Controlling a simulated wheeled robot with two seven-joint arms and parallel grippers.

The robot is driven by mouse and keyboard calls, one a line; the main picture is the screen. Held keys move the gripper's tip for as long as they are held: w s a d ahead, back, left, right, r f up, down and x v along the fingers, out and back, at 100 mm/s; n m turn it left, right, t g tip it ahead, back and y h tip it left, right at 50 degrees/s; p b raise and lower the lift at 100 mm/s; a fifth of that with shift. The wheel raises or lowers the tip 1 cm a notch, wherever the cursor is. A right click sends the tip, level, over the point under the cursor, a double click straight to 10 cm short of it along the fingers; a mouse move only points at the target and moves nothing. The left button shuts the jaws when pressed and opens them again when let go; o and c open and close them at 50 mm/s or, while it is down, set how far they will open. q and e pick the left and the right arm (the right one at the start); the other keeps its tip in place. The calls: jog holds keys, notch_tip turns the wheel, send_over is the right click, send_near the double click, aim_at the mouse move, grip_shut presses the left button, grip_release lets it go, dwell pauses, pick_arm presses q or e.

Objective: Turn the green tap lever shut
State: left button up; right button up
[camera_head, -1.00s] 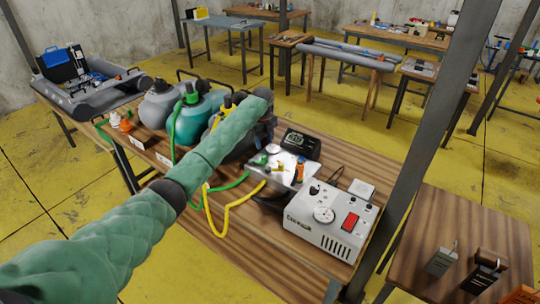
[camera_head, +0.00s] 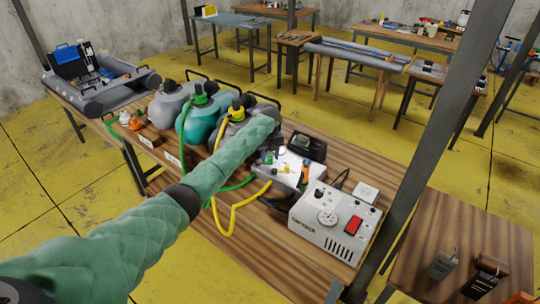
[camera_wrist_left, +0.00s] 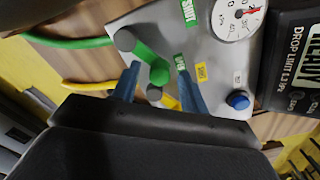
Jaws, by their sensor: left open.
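The green tap lever (camera_wrist_left: 148,58) shows in the left wrist view on a grey metal panel (camera_wrist_left: 225,60). A grey knob is at its upper left end, and its rounded green end is at the lower right. A green SHUT label (camera_wrist_left: 189,14) is above right of it, with another green label lower down. My left gripper (camera_wrist_left: 160,72) is open, its two blue fingers on either side of the lever's rounded end in the picture. I cannot tell whether they touch it. In the head view my arm hides most of the gripper near the panel (camera_head: 293,172). My right gripper is not in view.
A yellow tap part and hose (camera_wrist_left: 78,87) lie just below the green hose (camera_wrist_left: 65,41). A gauge (camera_wrist_left: 238,14) and a blue button (camera_wrist_left: 238,101) are on the panel. A white control box (camera_head: 335,222) and several pump tanks (camera_head: 200,118) stand close by. A post (camera_head: 430,130) rises at right.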

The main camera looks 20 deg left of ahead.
pick_arm(q)
jog(key=shift+f, duration=0.4)
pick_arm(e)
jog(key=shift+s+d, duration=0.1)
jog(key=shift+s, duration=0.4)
pick_arm(q)
grip_shut()
